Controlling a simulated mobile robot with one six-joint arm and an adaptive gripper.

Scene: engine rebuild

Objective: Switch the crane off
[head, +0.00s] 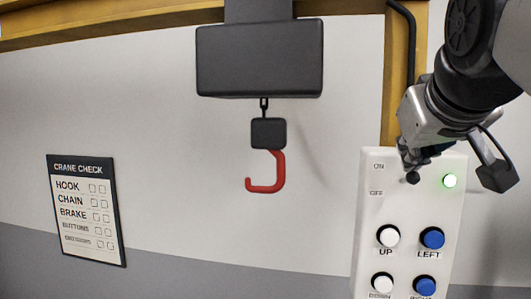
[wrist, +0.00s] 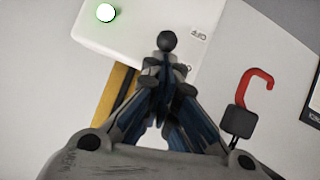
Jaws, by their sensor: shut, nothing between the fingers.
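The white crane control panel (head: 405,210) is on the right in the head view, with ON and OFF labels at its upper left. Its lamp (head: 449,181) glows green; it also shows in the wrist view (wrist: 105,13). A dark ball-tipped switch lever (head: 413,178) sticks out beside the labels; its ball shows in the wrist view (wrist: 166,41) near the OFF label. My gripper (head: 422,158) is shut and empty, its fingertips (wrist: 165,72) at or just above the lever. I cannot tell whether they touch it. The lever's base is hidden.
Below the lever are white UP (head: 388,236) and blue LEFT (head: 432,238) buttons, with two more underneath. A red hook (head: 267,180) hangs from the dark hoist (head: 260,60) left of the panel. A crane check board (head: 87,210) is on the wall.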

